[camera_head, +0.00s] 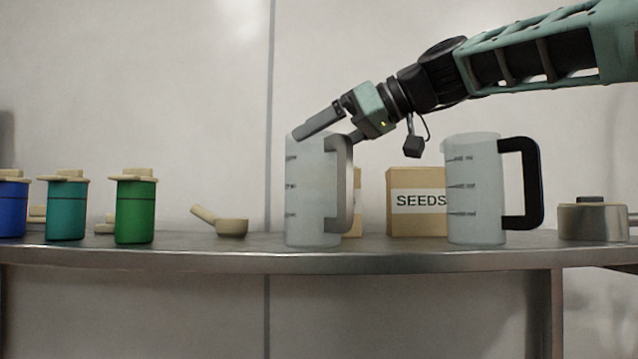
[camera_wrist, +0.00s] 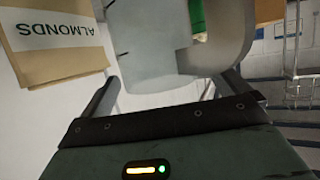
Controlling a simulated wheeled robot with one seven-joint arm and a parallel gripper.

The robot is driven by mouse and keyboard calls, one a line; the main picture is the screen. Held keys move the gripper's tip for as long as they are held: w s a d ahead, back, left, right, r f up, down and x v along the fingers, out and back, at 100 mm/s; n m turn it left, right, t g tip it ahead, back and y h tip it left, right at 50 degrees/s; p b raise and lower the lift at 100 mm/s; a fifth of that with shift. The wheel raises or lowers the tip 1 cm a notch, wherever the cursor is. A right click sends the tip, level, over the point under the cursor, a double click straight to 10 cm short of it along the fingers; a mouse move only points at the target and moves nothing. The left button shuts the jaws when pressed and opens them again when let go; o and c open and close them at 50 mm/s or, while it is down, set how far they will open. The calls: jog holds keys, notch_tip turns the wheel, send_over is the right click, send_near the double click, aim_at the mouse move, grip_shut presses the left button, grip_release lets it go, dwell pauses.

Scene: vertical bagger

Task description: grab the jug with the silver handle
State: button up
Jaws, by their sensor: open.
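The jug with the silver handle (camera_head: 309,205) stands upright on the counter, a translucent white body with dark level marks. Its silver-grey handle (camera_head: 343,190) is on the right side. My gripper (camera_head: 322,134) is at the top of this jug, tilted down to the left, open and empty. In the wrist view the jug body (camera_wrist: 145,45) and its grey handle (camera_wrist: 230,45) lie just beyond the open fingers (camera_wrist: 165,90). I cannot tell whether a finger touches the jug. A second jug with a black handle (camera_head: 473,205) stands to the right.
A SEEDS box (camera_head: 415,215) stands between the jugs, farther back. An ALMONDS box (camera_wrist: 60,45) shows in the wrist view. A scoop (camera_head: 230,226), green (camera_head: 135,215), teal (camera_head: 66,212) and blue (camera_head: 11,210) canisters are left. A metal pot (camera_head: 593,222) is right.

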jog(key=shift+x, duration=0.75)
jog(key=c, duration=1.2)
jog(key=shift+c, duration=0.6)
jog(key=shift+r, duration=0.15)
